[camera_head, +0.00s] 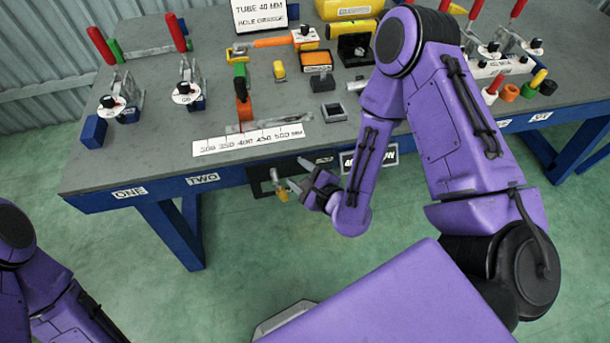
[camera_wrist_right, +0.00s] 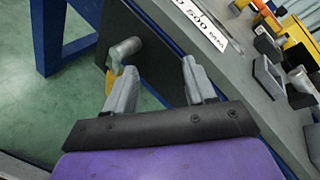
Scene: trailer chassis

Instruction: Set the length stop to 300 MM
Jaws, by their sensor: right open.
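The length scale (camera_head: 248,139) is a white strip along the table's front edge, with marks up to 500 MM; its lower numbers are hard to read. A grey metal rail (camera_head: 275,122) lies behind it, with an orange block (camera_head: 244,113) at its left end; I cannot tell for sure whether that is the stop. My right gripper (camera_head: 307,173) is open and empty in front of the table edge. In the right wrist view its fingers (camera_wrist_right: 157,75) flank empty space, the left one beside a grey knob (camera_wrist_right: 125,48) with a yellow part. My left gripper is out of view.
A dark panel (camera_wrist_right: 115,22) carrying the knob hangs below the table edge. Red-handled clamps (camera_head: 187,92) stand at the left. A sign (camera_head: 260,14) reading TUBE 40 MM stands at the back. The floor in front is clear.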

